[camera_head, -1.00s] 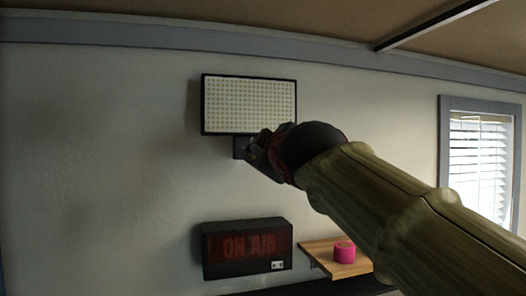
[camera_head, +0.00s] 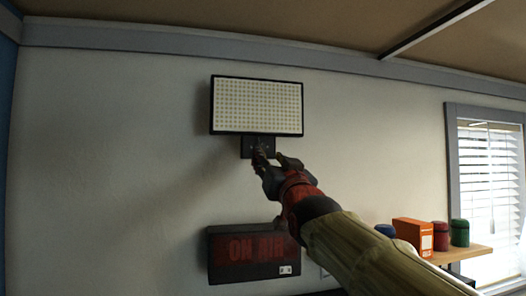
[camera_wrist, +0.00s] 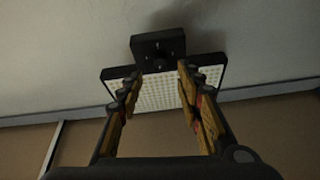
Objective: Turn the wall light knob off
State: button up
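The wall light (camera_head: 257,106) is a pale rectangular panel of small dots in a black frame, high on the wall. A small dark control box (camera_head: 247,147) hangs under its lower edge. In the wrist view the box (camera_wrist: 150,43) appears upside down, with a dark round knob (camera_wrist: 158,64) sticking out of it. My gripper (camera_head: 272,159) is just in front of and slightly below the box. Its two fingers (camera_wrist: 159,82) are apart, one on each side of the knob in the picture, with nothing held. I cannot tell whether they touch the knob.
A black ON AIR sign (camera_head: 252,253) is on the wall below. A wooden shelf (camera_head: 466,252) at the right bears an orange box (camera_head: 413,236), a red can (camera_head: 440,236) and a green can (camera_head: 459,233). A window (camera_head: 488,190) is at the far right.

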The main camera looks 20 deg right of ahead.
jog(key=p+x, duration=0.1)
jog(key=x, duration=0.6)
jog(key=shift+p, duration=0.35)
jog(key=shift+w, duration=0.1)
jog(key=c, duration=0.4)
grip_shut()
